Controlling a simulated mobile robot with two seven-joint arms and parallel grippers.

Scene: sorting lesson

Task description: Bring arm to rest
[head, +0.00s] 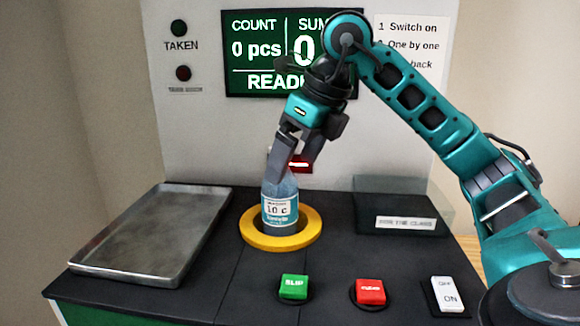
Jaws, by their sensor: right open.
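My right gripper (304,157) hangs from the teal right arm, above and slightly behind a bottle in the picture. It is open, with its fingers pointing down near the bottle's top. The bottle (280,205) is pale blue with a white label reading "10 c" and stands upright inside a yellow ring (254,238). The gripper partly overlaps the area by the bottle's neck, and I cannot tell whether a finger touches it. My left gripper is not in view.
An empty metal tray (150,240) lies left. Green (293,287) and red (370,292) buttons and a white switch (449,294) line the front. A dark box (403,213) stands right. The screen (260,60) reads "0 pcs" and "READ", partly covered by my arm.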

